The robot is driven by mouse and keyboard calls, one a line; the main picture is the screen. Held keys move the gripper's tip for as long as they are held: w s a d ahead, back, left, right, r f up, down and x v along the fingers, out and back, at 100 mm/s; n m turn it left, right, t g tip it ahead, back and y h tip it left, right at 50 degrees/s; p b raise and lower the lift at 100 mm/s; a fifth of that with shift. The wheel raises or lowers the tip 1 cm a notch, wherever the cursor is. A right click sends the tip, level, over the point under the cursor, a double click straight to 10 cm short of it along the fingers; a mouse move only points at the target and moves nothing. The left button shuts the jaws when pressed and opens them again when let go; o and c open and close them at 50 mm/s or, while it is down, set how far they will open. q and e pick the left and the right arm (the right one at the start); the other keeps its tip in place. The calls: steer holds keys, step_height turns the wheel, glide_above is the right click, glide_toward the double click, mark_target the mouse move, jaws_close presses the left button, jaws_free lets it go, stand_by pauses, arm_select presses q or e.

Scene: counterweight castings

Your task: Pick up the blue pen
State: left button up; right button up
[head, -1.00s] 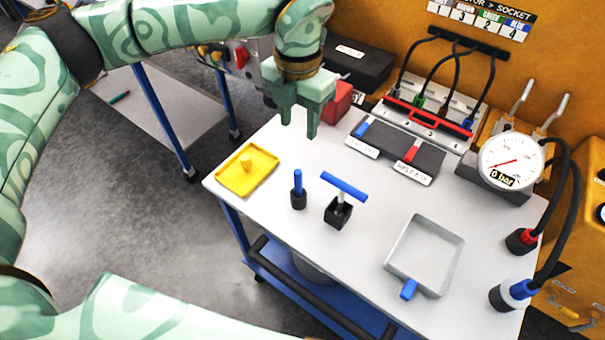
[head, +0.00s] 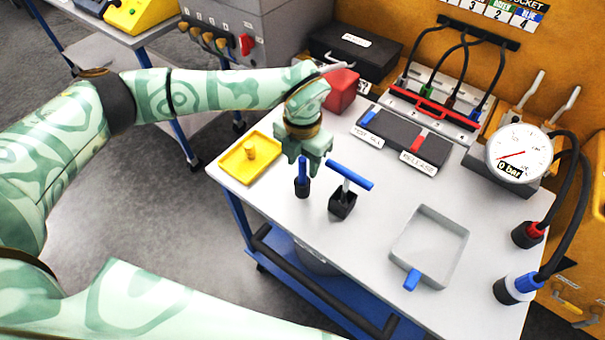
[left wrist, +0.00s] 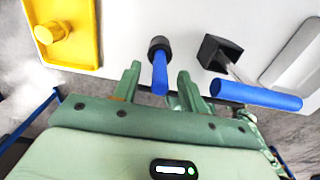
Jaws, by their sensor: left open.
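The blue pen (head: 302,168) stands upright in a small black holder (head: 302,188) on the white table. In the left wrist view the blue pen (left wrist: 160,74) shows between the two fingers, its lower end in the black holder (left wrist: 159,46). My left gripper (head: 302,166) is open and just above and around the pen's upper part; I cannot tell whether a finger touches it. It also shows in the left wrist view (left wrist: 158,82), with a gap on both sides of the pen. My right gripper is not in view.
A blue-handled T-shaped tool (head: 350,176) stands in a black block (head: 343,204) close on the right. A yellow tray (head: 236,174) lies on the left. A grey square frame (head: 462,252) lies at the front right. A gauge (head: 519,155) and black control box (head: 402,140) stand farther back.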

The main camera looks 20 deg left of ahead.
arm_select(q)
jaws_close()
